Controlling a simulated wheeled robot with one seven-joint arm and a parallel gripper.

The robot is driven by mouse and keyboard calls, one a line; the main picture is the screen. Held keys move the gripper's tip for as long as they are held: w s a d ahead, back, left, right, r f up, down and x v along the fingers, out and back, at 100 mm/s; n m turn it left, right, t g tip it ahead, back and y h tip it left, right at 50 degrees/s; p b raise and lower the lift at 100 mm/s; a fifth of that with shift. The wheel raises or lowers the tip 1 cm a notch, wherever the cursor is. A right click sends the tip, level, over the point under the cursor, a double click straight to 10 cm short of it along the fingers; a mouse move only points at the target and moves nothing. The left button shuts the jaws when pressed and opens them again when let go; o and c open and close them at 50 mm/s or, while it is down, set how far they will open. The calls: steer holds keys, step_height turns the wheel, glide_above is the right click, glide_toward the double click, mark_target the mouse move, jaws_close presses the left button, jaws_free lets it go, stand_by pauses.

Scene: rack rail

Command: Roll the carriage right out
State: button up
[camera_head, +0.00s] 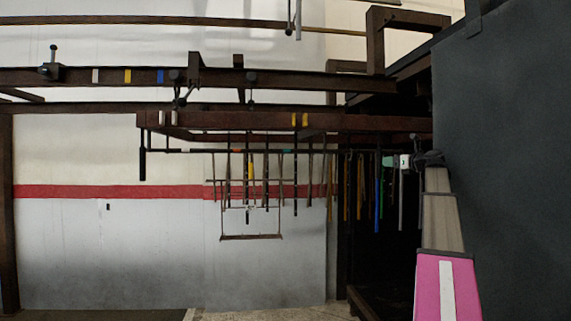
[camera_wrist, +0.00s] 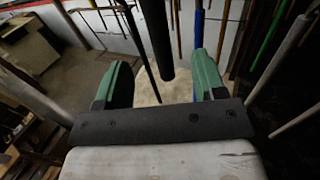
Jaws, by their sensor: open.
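The carriage appears to be the dark brown beam frame (camera_head: 230,122) hanging under the upper rails in the head view, with white and yellow marks on its front. Thin rods and a wire rack (camera_head: 250,238) hang below it. A black upright grip (camera_head: 142,160) hangs at its left end. My gripper (camera_head: 390,161) is at the right of the head view, beside several hanging coloured rods. In the wrist view my gripper (camera_wrist: 164,68) has its two green fingers wide apart. A thick black bar (camera_wrist: 157,38) shows between them; I cannot tell whether it is within their reach.
An upper rail (camera_head: 300,82) with white, yellow and blue marks runs across above the frame. A large dark panel (camera_head: 505,170) fills the right side. Hanging rods, one blue (camera_wrist: 198,28), crowd near my gripper. The floor and wall (camera_head: 110,250) at the left are clear.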

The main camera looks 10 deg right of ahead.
mark_target(379, 162)
steer(key=shift+x, duration=3.45)
jaws_close()
